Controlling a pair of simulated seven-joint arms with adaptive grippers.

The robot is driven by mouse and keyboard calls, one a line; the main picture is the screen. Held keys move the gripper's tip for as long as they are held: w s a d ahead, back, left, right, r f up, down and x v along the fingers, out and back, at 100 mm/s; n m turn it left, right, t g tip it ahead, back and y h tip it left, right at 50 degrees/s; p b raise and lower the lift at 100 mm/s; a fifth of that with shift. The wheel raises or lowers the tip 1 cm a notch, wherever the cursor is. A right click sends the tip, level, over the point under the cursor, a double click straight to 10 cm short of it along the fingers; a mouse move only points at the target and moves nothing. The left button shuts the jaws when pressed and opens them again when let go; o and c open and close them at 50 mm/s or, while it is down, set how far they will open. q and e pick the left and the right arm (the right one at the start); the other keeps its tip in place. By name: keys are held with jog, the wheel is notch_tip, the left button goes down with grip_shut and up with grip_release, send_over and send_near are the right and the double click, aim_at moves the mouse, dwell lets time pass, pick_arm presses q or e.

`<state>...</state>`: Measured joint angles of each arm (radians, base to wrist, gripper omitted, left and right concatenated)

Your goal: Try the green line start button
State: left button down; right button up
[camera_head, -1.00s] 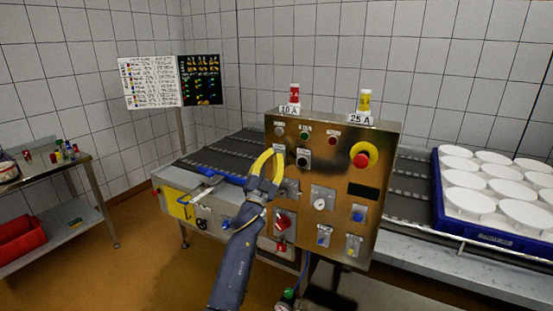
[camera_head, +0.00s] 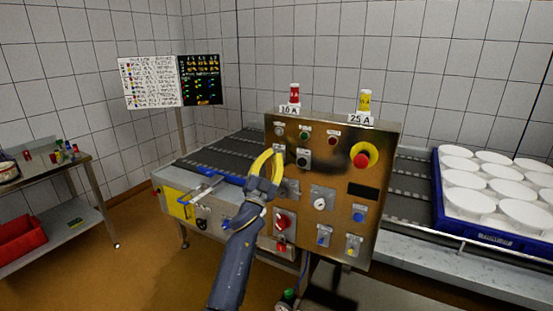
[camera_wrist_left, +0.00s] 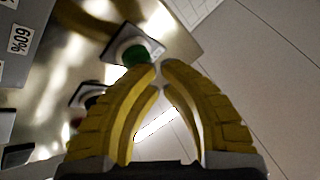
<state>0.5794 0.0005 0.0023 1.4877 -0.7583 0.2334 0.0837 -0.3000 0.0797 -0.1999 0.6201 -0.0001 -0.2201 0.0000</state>
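The green button (camera_head: 304,134) sits on a square plate in the upper part of the steel control panel (camera_head: 345,160). In the left wrist view the green button (camera_wrist_left: 143,54) is just beyond the fingertips, partly covered by them; I cannot tell whether they touch it. My left gripper (camera_head: 278,151) has yellow fingers and is in front of the panel's left side. In the left wrist view its fingertips (camera_wrist_left: 162,66) are almost together with nothing between them. My right gripper is not in view.
A red mushroom button on a yellow ring (camera_head: 362,156), a red button (camera_head: 332,136) and several other controls share the panel. A conveyor (camera_head: 225,150) runs behind it. A blue crate (camera_head: 437,190) with white moulds is at right. A small side table (camera_head: 45,176) stands left.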

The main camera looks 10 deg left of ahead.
pick_arm(q)
jog(key=shift+s+a, duration=0.15)
jog(key=shift+s, duration=0.45)
jog(key=shift+s, duration=0.1)
jog(key=shift+s+a, duration=0.2)
jog(key=shift+s, duration=0.6)
jog(key=shift+s+a, duration=0.25)
jog(key=shift+s, duration=0.5)
jog(key=shift+s+a, duration=0.2)
jog(key=shift+s, duration=0.6)
jog(key=shift+w, duration=0.1)
